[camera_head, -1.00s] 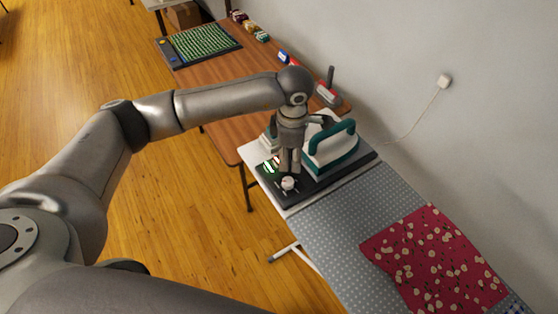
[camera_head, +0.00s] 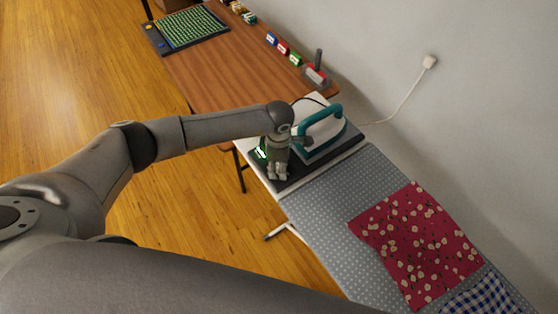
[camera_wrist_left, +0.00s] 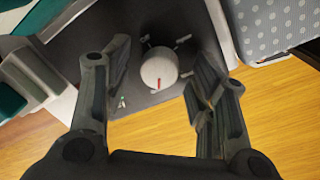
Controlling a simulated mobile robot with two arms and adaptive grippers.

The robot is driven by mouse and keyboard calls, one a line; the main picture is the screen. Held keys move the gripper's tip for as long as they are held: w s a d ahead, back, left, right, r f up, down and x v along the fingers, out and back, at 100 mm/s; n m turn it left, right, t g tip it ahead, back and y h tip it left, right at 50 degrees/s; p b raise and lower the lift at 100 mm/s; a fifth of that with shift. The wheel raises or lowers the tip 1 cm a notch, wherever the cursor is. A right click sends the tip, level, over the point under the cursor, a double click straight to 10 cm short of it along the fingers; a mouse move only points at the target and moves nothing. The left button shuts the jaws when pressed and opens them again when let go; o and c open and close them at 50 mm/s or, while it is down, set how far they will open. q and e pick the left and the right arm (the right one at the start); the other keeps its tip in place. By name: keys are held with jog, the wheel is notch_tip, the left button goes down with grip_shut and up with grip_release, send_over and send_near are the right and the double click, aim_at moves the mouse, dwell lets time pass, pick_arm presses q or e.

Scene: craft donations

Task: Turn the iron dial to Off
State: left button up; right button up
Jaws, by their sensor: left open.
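The iron dial (camera_wrist_left: 159,68) is a round white knob with a red pointer line, on a dark base plate with small marks around it. In the left wrist view it sits between the two open fingers of my left gripper (camera_wrist_left: 158,92), and no finger visibly touches it. The pointer faces the bottom of that view; the labels are too small to read. In the head view my left gripper (camera_head: 277,174) points down over the front of the dark base (camera_head: 300,175) and hides the dial. The white and teal iron (camera_head: 320,128) stands on the base behind it. My right gripper is not in view.
The grey dotted ironing board (camera_head: 335,195) extends right, with a red floral cloth (camera_head: 415,240) and a blue checked cloth (camera_head: 480,297). A wooden table (camera_head: 225,75) with several small items lies behind. A cord runs to the wall plug (camera_head: 430,62).

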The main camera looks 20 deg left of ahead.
pick_arm(q)
jog(key=c, duration=1)
jog(key=shift+f, duration=0.1)
